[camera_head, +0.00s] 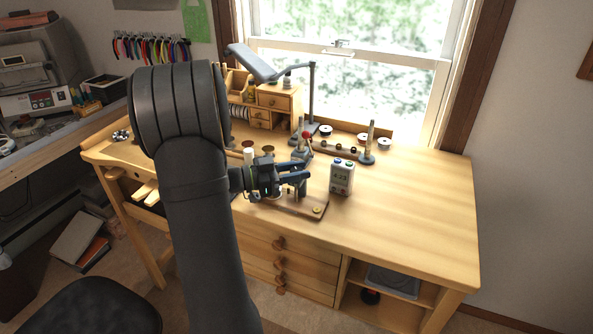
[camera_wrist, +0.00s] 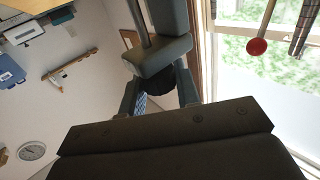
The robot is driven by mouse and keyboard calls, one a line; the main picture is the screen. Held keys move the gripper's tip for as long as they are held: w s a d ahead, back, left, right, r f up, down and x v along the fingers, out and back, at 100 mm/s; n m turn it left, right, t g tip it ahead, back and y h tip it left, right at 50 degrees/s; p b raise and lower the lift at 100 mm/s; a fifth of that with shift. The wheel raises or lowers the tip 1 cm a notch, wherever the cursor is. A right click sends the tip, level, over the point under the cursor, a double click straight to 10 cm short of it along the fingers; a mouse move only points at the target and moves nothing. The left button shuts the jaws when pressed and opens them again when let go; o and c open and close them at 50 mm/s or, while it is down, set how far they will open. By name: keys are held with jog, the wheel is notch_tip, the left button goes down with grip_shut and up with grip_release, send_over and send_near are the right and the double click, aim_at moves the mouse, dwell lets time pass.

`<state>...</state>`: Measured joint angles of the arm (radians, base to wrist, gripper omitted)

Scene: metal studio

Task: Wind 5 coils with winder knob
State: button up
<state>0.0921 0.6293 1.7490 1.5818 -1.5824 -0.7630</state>
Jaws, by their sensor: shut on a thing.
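The winder stands on a wooden base (camera_head: 316,210) near the front middle of the bench, with an upright post above it. My gripper (camera_head: 303,171) reaches in from the left at the winder's upper part and is shut. In the wrist view, the fingers (camera_wrist: 158,97) close around a dark round piece (camera_wrist: 156,82), which seems to be the winder knob; its outline is partly hidden. A red ball on a thin rod (camera_wrist: 257,47) stands apart from the fingers, and also shows above the gripper in the head view (camera_head: 306,134). My gripper hides much of the winder.
Behind are spools (camera_head: 325,130), a post (camera_head: 371,140) and a lamp (camera_head: 312,95). The bench (camera_head: 420,210) is clear at right.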

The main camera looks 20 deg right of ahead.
aim_at(297, 170)
jog(key=shift+m+g+y, duration=0.7)
jog(key=shift+m+g, duration=1)
jog(key=shift+g, duration=0.9)
jog(key=o, duration=1)
notch_tip(297, 170, up, 5)
jog(key=shift+f, duration=0.2)
jog(key=s+d+r, duration=0.2)
jog(key=s, duration=0.1)
jog(key=s+d+r, duration=0.2)
jog(key=s, duration=0.1)
jog(key=s+d+r, duration=0.2)
jog(key=s, duration=0.2)
jog(key=shift+r, duration=0.2)
jog(key=shift+c, duration=0.2)
